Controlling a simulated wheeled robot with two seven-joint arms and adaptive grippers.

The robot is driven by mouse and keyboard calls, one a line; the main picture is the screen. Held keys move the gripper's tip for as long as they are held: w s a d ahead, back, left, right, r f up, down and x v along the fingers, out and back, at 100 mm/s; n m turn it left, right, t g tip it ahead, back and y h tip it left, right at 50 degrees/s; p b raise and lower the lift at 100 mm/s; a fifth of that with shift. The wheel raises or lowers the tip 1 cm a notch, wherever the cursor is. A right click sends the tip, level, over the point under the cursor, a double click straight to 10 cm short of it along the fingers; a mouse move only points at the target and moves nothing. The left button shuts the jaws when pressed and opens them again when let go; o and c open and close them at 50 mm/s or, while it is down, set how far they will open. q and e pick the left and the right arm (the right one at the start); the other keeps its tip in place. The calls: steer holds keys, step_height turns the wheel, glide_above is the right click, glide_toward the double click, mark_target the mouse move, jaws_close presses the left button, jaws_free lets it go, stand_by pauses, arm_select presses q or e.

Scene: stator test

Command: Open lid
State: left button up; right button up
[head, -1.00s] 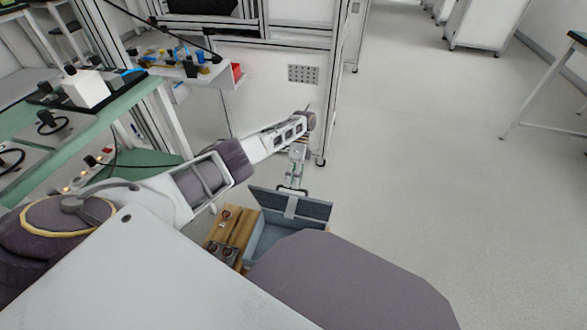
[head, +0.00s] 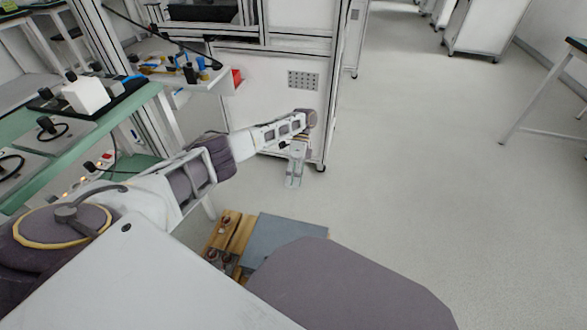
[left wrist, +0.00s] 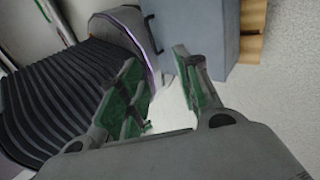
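A blue-grey box (head: 285,241) sits low in the head view, on or beside a wooden stand. Its top shows as one flat surface, so its lid looks shut. My body hides its near part. My left gripper (head: 293,182) is beyond the box's far edge, apart from it and pointing down. In the left wrist view my left gripper (left wrist: 172,103) has its two green-padded fingers spread, with only pale floor between them. The box (left wrist: 212,45) also shows there, past the fingertips. My right gripper is not in view.
The wooden stand (head: 238,236) with small dark parts lies left of the box. A white cabinet (head: 270,90) stands behind my left gripper. A green-topped bench (head: 105,115) is at the left.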

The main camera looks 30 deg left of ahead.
arm_select(q)
step_height(320, 180, up, 6)
stand_by(0.6)
steer(key=shift+s, duration=0.2)
stand_by(0.5)
